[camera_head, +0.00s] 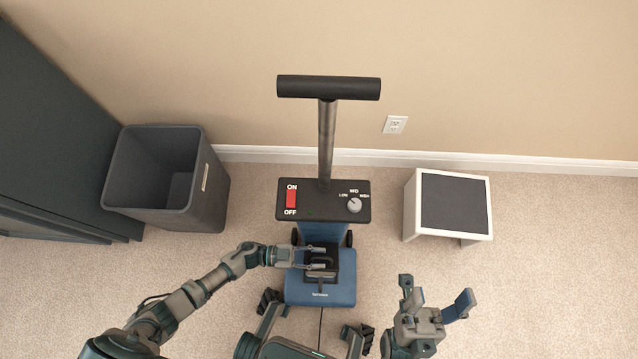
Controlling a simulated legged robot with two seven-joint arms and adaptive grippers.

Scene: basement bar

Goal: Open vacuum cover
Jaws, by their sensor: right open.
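A blue upright vacuum (320,290) stands on the carpet in the middle of the view. Its grey pole rises to a black T-handle (328,87). A black panel (323,208) on it carries a red ON/OFF switch and a grey speed dial. A black cover (345,262) with a dark handle sits on the blue base. My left gripper (318,258) is at this cover, its two fingers a little apart on either side of the dark handle. I cannot tell whether they grip it. My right gripper (436,291) is open and empty, to the right of the base.
A dark grey bin (205,205) stands at the left beside a dark cabinet (45,130). A white stool with a dark top (454,203) stands at the right. The wall with an outlet (395,124) is behind. Carpet is clear at the lower right.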

